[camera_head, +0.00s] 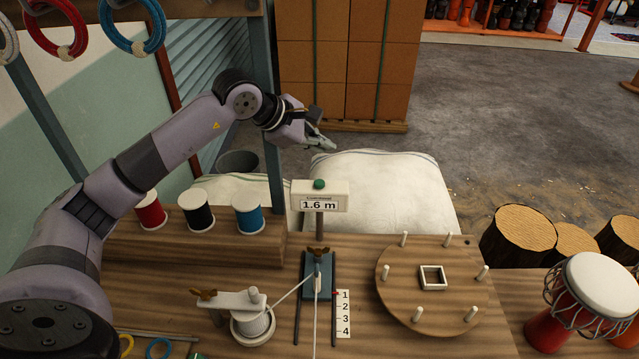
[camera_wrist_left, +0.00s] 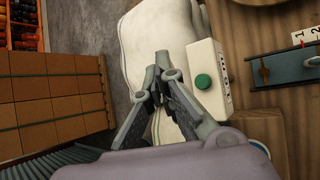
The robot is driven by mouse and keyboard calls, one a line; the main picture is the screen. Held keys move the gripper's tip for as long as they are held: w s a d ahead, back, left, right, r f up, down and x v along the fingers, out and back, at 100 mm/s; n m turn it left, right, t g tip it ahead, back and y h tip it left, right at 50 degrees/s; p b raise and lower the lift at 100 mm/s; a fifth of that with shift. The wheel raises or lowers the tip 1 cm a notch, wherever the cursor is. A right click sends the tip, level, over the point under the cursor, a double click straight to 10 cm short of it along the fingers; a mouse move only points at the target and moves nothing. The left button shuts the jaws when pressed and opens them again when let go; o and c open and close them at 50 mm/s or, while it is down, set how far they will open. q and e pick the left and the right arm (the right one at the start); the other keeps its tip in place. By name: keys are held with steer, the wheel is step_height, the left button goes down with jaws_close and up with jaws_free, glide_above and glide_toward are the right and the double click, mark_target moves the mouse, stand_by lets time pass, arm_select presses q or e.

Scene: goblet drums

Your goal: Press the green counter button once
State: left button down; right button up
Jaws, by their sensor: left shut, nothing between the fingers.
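The green counter button (camera_head: 319,184) sits on top of a white counter box (camera_head: 318,203) that reads "1.6 m" and stands on a post at the bench's back edge. My left gripper (camera_head: 327,145) is shut and empty, above and behind the box. In the left wrist view, the green button (camera_wrist_left: 203,82) shows on the pale box (camera_wrist_left: 209,75), to the right of the fingertips (camera_wrist_left: 162,58) and apart from them. My right gripper is in neither view.
Red, black and blue thread spools (camera_head: 199,210) stand on a wooden block at left. A round pegged board (camera_head: 400,290) lies at right, near a goblet drum (camera_head: 598,285). White sacks (camera_head: 385,185) lie behind the box. Coloured rings (camera_head: 130,30) hang at upper left.

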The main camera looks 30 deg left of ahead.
arm_select(q)
steer(key=b, duration=0.4)
glide_above(321, 184)
step_height(321, 184, down, 6)
steer(key=shift+f, duration=0.6)
steer(key=shift+r, duration=0.1)
stand_by(0.6)
steer(key=shift+f+b, duration=0.45)
steer(key=shift+b, duration=0.25)
